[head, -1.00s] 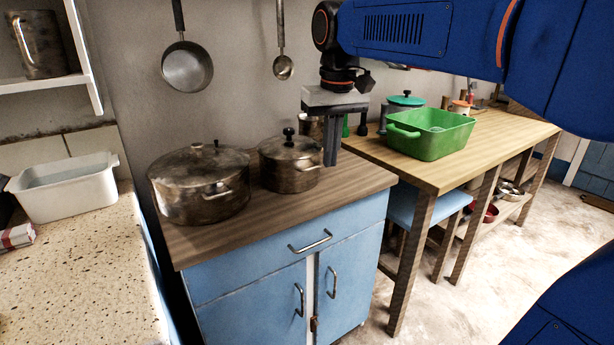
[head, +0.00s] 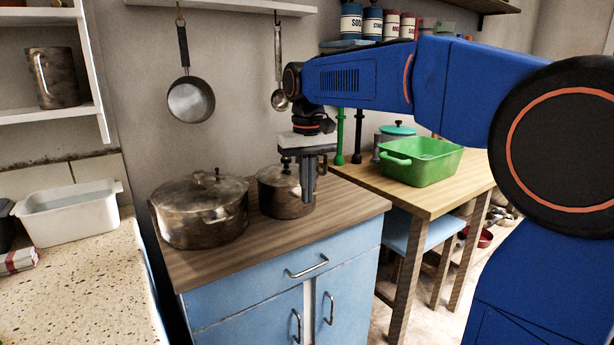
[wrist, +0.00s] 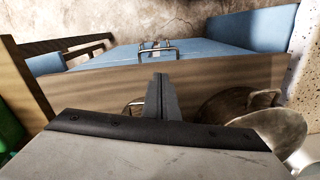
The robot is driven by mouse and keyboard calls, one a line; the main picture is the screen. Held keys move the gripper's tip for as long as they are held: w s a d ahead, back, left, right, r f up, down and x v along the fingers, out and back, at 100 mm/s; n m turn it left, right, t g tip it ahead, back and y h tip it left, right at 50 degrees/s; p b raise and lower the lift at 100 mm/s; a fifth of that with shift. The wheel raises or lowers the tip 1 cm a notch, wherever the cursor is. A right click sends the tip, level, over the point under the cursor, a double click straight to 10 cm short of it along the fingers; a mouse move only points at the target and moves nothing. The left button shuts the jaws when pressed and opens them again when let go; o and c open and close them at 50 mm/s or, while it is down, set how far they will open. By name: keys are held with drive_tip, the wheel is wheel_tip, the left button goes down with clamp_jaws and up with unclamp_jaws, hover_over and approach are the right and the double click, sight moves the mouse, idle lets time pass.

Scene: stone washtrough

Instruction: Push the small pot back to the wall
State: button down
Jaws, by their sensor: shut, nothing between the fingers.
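The small pot (head: 278,200), dull metal with a black-knobbed lid, stands upright on the wooden cabinet top, right of a larger lidded pot (head: 201,212). The plain grey wall (head: 240,110) is behind them. My gripper (head: 307,198) points down, shut and empty, at the right front side of the small pot and covers part of it. I cannot tell whether they touch. In the wrist view the shut fingers (wrist: 162,85) point towards the cabinet's front edge. The gripper body hides most of the small pot there.
The wooden cabinet top (head: 330,215) is clear at front and right. A white basin (head: 70,213) stands on the speckled counter at left. A green tub (head: 420,162) sits on the wooden table at right.

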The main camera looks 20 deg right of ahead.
drive_tip(key=shift+w+a+f, duration=0.1)
drive_tip(key=shift+w+f, duration=0.7)
drive_tip(key=shift+w, duration=0.2)
drive_tip(key=shift+w+f, duration=0.75)
drive_tip(key=shift+w, duration=0.25)
drive_tip(key=shift+w, duration=0.1)
drive_tip(key=w, duration=1.1)
drive_tip(key=w+a, duration=0.1)
drive_tip(key=w, duration=0.4)
drive_tip(key=shift+w+a, duration=0.1)
drive_tip(key=shift+w, duration=0.15)
drive_tip(key=shift+r, duration=0.1)
